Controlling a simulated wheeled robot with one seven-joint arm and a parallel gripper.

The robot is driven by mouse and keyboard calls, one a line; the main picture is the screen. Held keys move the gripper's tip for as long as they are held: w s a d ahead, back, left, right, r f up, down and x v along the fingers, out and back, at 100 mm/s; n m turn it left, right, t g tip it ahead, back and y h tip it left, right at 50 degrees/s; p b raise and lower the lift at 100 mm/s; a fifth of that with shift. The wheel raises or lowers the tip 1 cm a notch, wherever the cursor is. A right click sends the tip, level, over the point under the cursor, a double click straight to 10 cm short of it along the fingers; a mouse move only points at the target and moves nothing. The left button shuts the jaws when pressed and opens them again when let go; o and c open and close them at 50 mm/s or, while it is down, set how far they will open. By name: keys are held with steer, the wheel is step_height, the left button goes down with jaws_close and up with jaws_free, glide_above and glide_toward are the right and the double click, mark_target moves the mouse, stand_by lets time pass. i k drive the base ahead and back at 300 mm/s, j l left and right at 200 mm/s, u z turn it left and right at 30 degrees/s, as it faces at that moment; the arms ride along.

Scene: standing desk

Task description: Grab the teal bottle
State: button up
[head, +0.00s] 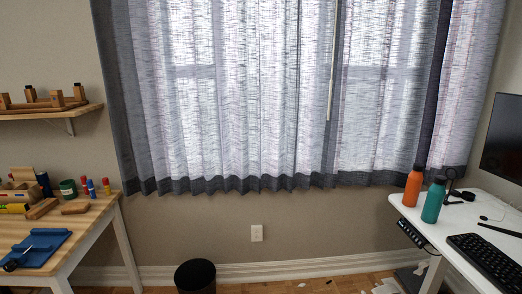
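The teal bottle (433,200) stands upright near the left edge of the white desk (474,208) at the right of the head view. It has a dark cap. An orange bottle (412,187) with a dark cap stands just behind it and to its left. My gripper is not in the head view.
A black keyboard (487,262), a monitor (504,138) and a small dark object with cables share the white desk. A wooden workbench (93,218) with tools stands at the left. A black bin (195,276) stands on the floor between them.

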mark_target(436, 194)
steer(key=i+l, duration=0.15)
steer(key=i, duration=0.4)
steer(key=i+l, duration=0.15)
steer(key=i, duration=0.4)
steer(key=i+l, duration=0.15)
steer(key=i, duration=0.4)
steer(key=i+l, duration=0.15)
steer(key=i, duration=0.4)
